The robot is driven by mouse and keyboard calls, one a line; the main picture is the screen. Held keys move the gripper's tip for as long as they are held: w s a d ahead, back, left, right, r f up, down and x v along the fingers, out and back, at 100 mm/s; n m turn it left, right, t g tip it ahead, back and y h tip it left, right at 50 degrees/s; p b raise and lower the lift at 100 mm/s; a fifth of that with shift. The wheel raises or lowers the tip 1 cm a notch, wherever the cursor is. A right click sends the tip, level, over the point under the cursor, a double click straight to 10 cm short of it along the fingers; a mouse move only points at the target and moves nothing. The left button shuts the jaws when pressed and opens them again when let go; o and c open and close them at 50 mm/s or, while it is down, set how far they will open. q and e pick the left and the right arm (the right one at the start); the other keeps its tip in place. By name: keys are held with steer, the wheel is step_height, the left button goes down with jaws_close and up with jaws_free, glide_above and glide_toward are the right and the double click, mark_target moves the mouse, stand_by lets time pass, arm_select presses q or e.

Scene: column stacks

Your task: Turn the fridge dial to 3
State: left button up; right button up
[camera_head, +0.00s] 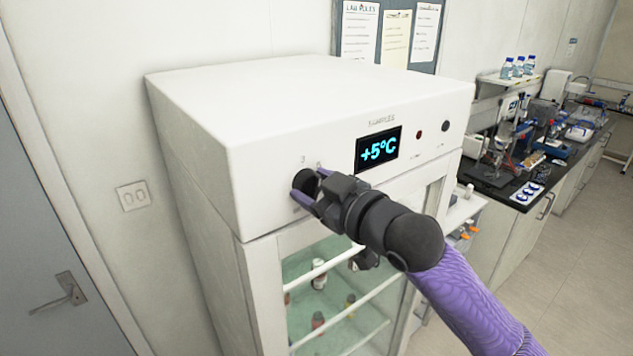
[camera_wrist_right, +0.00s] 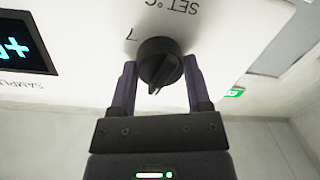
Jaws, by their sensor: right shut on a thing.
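The fridge (camera_head: 300,105) is a white cabinet with a glass door. Its black dial (camera_head: 306,182) is on the front panel, left of the lit display (camera_head: 378,149) that reads +5°C. My right gripper (camera_head: 312,188) is at the dial, its two purple fingers shut on it from either side. In the right wrist view the dial (camera_wrist_right: 160,62) sits between the fingertips (camera_wrist_right: 158,80), with "SET °C" and a 7 printed near it. The number the dial points at cannot be read. My left gripper is out of view.
Several bottles (camera_head: 318,272) stand on wire shelves behind the glass door. A grey door with a handle (camera_head: 66,292) is at the left. A dark bench (camera_head: 510,190) with lab equipment stands at the right, with clear floor beside it.

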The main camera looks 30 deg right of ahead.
steer(key=shift+n+p, duration=0.35)
steer(key=shift+n, duration=0.85)
steer(key=o, duration=1.3)
